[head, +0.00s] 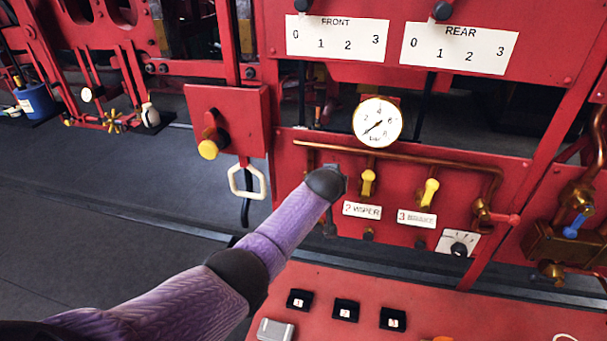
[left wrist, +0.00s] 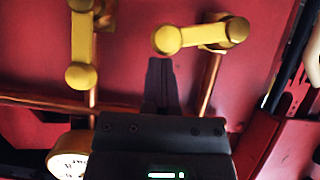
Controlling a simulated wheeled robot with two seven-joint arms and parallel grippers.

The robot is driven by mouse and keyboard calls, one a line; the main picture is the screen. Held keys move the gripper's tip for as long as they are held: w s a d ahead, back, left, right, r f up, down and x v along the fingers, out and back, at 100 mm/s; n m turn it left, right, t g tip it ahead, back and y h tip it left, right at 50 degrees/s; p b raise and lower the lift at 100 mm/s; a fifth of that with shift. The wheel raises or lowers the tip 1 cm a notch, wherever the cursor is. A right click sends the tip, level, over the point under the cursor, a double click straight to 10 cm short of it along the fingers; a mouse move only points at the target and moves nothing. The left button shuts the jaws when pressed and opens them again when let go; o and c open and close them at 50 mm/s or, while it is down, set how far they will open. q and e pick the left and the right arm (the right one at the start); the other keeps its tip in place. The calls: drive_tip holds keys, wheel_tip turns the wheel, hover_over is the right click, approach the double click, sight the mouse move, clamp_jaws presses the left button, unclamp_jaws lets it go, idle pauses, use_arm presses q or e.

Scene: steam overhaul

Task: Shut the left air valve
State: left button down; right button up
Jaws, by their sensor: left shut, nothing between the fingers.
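The left air valve is hidden behind my arm and gripper in the head view. In the left wrist view, which is turned upside down, its yellow lever (left wrist: 200,36) lies crosswise to its copper pipe. My left gripper (left wrist: 161,65) is shut and empty, its fingertips close to the lever's free knob end; I cannot tell whether they touch. In the head view the gripper (head: 341,182) is at the red panel, left of the middle yellow lever (head: 368,183). That lever, also in the left wrist view (left wrist: 82,45), points along its pipe. My right gripper is not in view.
A right yellow lever (head: 430,192) stands beside the middle one. A pressure gauge (head: 377,122) sits above a horizontal copper pipe (head: 400,155). A white loop handle (head: 247,182) hangs to the left. A red shelf (head: 420,300) with numbered black blocks lies below.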

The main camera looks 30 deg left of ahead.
use_arm(q)
drive_tip(key=shift+w+d+f+m+y+b, duration=0.1)
drive_tip(key=shift+d+f+m+y+b, duration=0.15)
drive_tip(key=shift+f+b, duration=0.35)
drive_tip(key=shift+w+d+f+m+y+b, duration=0.1)
drive_tip(key=shift+d+f+m+y+b, duration=0.15)
drive_tip(key=shift+f+b, duration=0.3)
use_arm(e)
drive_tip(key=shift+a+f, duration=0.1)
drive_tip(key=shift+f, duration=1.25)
